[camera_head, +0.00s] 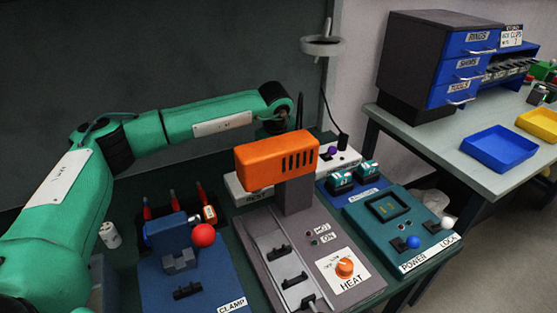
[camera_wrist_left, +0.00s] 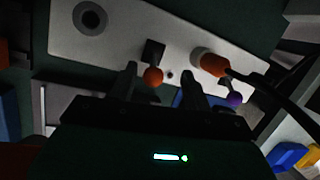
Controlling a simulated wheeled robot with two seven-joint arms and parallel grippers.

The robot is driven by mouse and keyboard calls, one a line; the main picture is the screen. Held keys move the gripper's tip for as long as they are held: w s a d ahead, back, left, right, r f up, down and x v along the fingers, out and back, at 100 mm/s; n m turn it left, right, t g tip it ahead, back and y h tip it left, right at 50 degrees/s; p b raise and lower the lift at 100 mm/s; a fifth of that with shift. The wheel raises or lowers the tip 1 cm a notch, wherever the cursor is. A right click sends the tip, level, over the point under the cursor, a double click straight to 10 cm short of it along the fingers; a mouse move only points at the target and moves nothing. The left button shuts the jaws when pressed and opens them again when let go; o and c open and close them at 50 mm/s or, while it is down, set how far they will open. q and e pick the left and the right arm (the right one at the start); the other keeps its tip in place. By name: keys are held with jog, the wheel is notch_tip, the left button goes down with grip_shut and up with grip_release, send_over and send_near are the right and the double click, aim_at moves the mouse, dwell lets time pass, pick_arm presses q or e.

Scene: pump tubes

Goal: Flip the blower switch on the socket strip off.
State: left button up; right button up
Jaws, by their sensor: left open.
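The white socket strip (camera_head: 346,160) lies behind the orange blower (camera_head: 277,160), which hides its middle. In the left wrist view the strip (camera_wrist_left: 120,42) carries a small lever with an orange tip (camera_wrist_left: 153,75), an orange plug (camera_wrist_left: 208,62) with a black cable, and a purple-tipped lever (camera_wrist_left: 234,99). No label on these levers is readable. My left gripper (camera_wrist_left: 160,84) is open, with the orange tip showing between its fingers; contact cannot be told. In the head view its fingers are mostly hidden behind the blower. My right gripper is not in view.
A blue clamp block with a red ball (camera_head: 204,235) stands front left. A teal power box (camera_head: 400,225) stands right of the grey blower base. A side table holds drawers (camera_head: 465,65) and blue (camera_head: 498,148) and yellow trays. The black cable rises beside the strip's right end.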

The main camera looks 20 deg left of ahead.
pick_arm(q)
jog(key=v, duration=0.8)
jog(key=shift+r+b, duration=0.3)
jog(key=shift+b, duration=0.1)
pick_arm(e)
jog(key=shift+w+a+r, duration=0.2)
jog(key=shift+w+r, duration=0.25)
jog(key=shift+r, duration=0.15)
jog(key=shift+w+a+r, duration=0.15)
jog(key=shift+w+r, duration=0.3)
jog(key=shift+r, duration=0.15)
pick_arm(q)
jog(key=shift+s, duration=0.15)
